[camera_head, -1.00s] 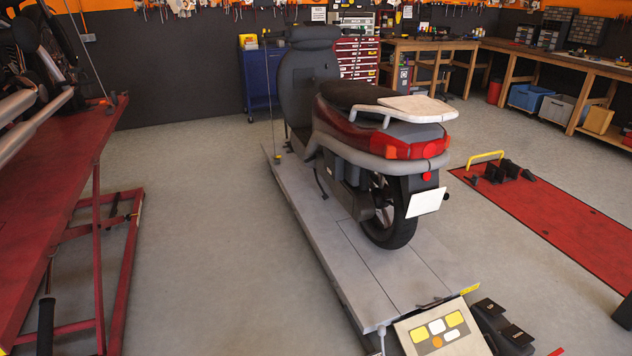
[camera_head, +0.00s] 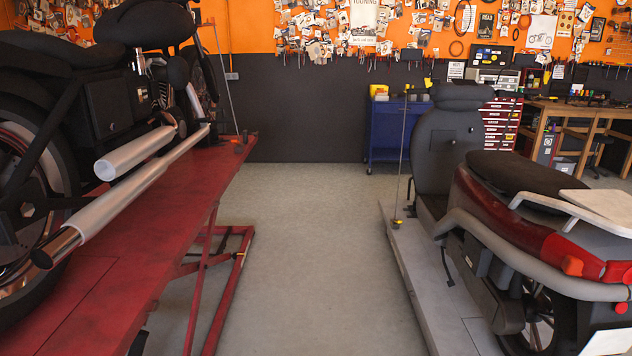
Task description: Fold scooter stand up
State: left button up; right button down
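The red and grey scooter (camera_head: 520,215) stands upright on the grey lift platform (camera_head: 408,275) at the right, its rear towards me and cut off by the right edge. A thin dark stand (camera_head: 447,266) slants down from the scooter's left side towards the platform. It is small, and I cannot tell whether its tip touches the platform. The black rear wheel (camera_head: 535,325) is partly hidden by bodywork and cut off below. Neither of my grippers is in view.
A red lift (camera_head: 150,240) carrying a motorcycle (camera_head: 110,95) fills the left side. Clear floor (camera_head: 310,260) runs between the two lifts. A blue cart (camera_head: 390,128), a red tool chest (camera_head: 503,130) and a wooden workbench (camera_head: 575,118) stand at the back.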

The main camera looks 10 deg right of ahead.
aim_at(452, 282)
jog(key=i+j, duration=0.1)
jog(key=i, duration=2.15)
jog(key=i+j+z, duration=0.1)
jog(key=i+z, duration=0.25)
jog(key=i, duration=0.15)
jog(key=i+j+z, duration=0.2)
jog(key=i+z, duration=0.15)
jog(key=i, duration=0.15)
jog(key=i+j+z, duration=0.3)
jog(key=i+j, duration=0.1)
jog(key=i, duration=0.1)
